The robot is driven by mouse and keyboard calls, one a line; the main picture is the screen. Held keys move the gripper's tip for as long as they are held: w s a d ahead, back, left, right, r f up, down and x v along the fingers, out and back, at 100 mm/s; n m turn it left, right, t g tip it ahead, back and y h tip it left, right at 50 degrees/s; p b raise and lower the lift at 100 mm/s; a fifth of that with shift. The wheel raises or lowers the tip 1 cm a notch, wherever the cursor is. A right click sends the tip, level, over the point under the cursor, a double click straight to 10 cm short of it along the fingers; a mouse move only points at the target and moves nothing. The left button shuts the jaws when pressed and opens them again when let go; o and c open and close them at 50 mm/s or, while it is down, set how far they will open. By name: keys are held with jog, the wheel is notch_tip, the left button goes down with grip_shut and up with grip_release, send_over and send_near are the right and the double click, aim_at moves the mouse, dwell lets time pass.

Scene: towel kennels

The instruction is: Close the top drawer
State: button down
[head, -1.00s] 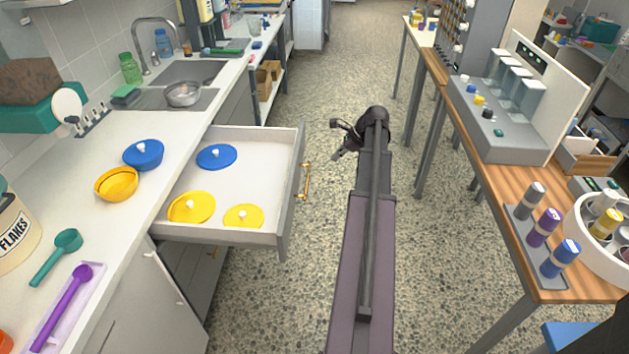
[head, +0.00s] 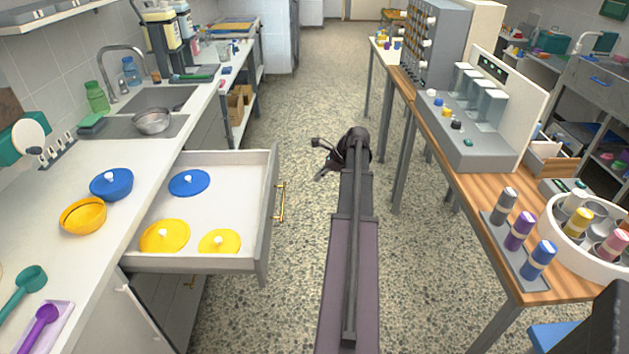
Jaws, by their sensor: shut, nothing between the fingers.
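The top drawer (head: 264,246) is pulled out from under the left counter in the head view. Its front faces right and carries a gold handle (head: 281,201). A blue lid (head: 189,182) and two yellow lids (head: 164,236) lie inside it. My gripper (head: 318,159) is to the right of the drawer front, apart from the handle, over the open aisle. It is shut and empty, with its fingers pointing left toward the drawer side.
The left counter (head: 60,165) holds a blue pot (head: 111,184), a yellow pot (head: 83,216) and a metal bowl (head: 151,121) by the sink. A wooden-topped table (head: 480,190) with bottles stands on the right. The floor (head: 300,285) between is clear.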

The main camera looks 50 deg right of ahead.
jog(key=w+a+r+b+x, duration=0.1)
jog(key=b+x, duration=0.6)
jog(key=x, duration=0.5)
jog(key=shift+w+r, duration=0.3)
jog(key=shift+w, duration=0.05)
jog(key=shift+a, duration=0.1)
